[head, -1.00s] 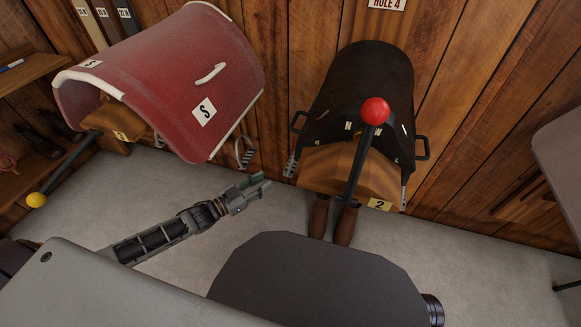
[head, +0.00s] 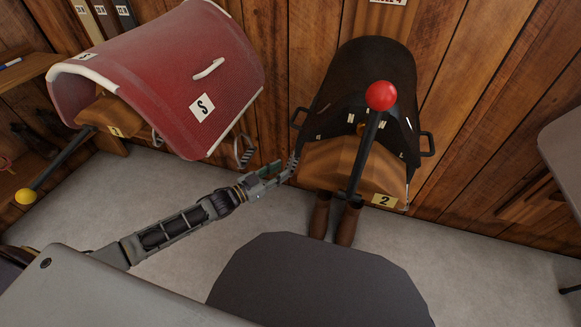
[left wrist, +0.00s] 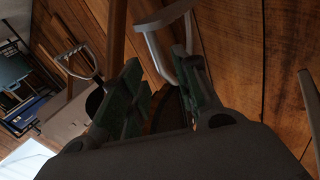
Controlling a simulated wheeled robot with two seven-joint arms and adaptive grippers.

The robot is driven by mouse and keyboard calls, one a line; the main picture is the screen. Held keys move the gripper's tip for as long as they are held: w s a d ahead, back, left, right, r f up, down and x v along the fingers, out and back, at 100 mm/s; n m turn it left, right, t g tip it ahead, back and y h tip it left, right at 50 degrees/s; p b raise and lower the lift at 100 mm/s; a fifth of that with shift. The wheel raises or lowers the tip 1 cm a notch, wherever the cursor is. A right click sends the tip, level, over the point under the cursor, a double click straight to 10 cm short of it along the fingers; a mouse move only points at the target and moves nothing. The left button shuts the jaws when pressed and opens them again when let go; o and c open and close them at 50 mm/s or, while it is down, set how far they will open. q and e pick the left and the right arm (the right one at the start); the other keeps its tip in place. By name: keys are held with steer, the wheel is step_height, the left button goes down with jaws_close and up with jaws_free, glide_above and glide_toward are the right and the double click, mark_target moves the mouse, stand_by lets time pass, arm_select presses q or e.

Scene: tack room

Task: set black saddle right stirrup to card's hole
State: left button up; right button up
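The black saddle (head: 368,75) sits on a wooden rack with a yellow 2 plate (head: 384,200). The wall card (head: 388,2) above it is cut off at the top edge; its text is only partly visible. A ridged grey piece (head: 293,164) hangs at the saddle's left side in the picture. My left gripper (head: 272,180) is just left of this piece. In the left wrist view its green-padded fingers (left wrist: 160,92) are apart. A grey metal stirrup (left wrist: 158,22) is close by the right finger there; contact is unclear. My right gripper is out of view.
A red saddle (head: 165,75) on rack 1 stands to the left, its wire stirrup (head: 243,150) near my left gripper. A red-knobbed lever (head: 381,96) rises before the black saddle. A yellow-knobbed lever (head: 26,196) is at left.

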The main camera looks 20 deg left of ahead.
arm_select(q)
steer(key=shift+b+x, duration=0.9)
steer(key=shift+x, duration=1.8)
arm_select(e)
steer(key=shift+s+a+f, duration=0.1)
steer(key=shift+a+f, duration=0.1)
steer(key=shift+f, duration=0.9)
arm_select(q)
jaws_close()
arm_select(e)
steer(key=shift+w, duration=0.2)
arm_select(q)
steer(key=shift+s, duration=0.1)
